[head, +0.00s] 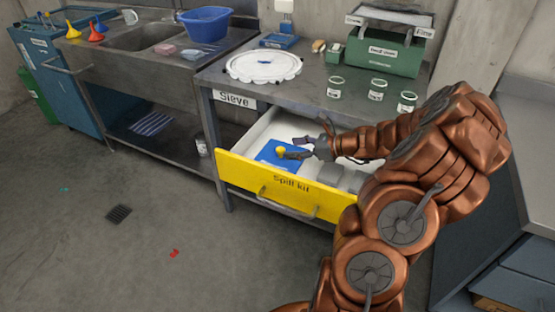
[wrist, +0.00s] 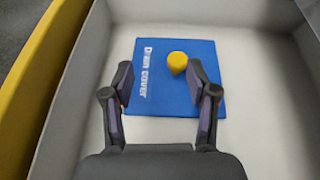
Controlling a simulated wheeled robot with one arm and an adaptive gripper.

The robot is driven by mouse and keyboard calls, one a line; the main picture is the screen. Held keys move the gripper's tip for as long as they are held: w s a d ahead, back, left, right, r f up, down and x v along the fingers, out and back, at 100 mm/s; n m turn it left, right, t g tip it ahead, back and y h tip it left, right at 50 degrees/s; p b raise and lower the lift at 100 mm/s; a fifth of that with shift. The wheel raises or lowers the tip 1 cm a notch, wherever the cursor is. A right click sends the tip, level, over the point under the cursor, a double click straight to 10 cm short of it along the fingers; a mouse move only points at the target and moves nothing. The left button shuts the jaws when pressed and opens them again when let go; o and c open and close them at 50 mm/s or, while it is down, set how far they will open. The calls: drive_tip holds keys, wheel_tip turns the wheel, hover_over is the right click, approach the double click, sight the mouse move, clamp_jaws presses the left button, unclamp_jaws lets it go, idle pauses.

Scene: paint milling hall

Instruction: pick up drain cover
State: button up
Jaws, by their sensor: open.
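The drain cover (wrist: 171,102) is a flat blue square with white lettering "Drain cover" and a yellow knob (wrist: 177,62) on top. It lies on the bottom of the open drawer, and it also shows in the head view (head: 268,155) near the drawer's yellow front. My gripper (wrist: 158,82) is open and empty, with its fingers on either side above the cover and the knob ahead between them. In the head view my gripper (head: 307,148) hangs inside the drawer, just right of the knob. The head view hides part of the cover behind it.
The yellow drawer (head: 240,179), labelled "Spill kit", is pulled out under the bench (head: 310,95). Grey rolls (head: 345,180) lie in its right part. A round white sieve (head: 263,66), small jars (head: 377,89) and a green box (head: 378,52) stand on the bench. The floor at left is mostly clear.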

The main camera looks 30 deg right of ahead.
sight(283, 149)
drive_tip(key=shift+d+f+m, duration=0.4)
drive_tip(key=shift+d+f, duration=0.25)
drive_tip(key=shift+d, duration=0.15)
drive_tip(key=shift+w+d+f, duration=0.15)
drive_tip(key=shift+w, duration=0.05)
drive_tip(key=shift+w+d+p+x, duration=0.1)
drive_tip(key=shift+d+p+x, duration=0.05)
drive_tip(key=shift+x, duration=1.7)
drive_tip(key=shift+w+d+p+x, duration=0.1)
drive_tip(key=shift+d+p+x, duration=0.1)
drive_tip(key=shift+x, duration=1.65)
drive_tip(key=shift+c, duration=0.3)
clamp_jaws()
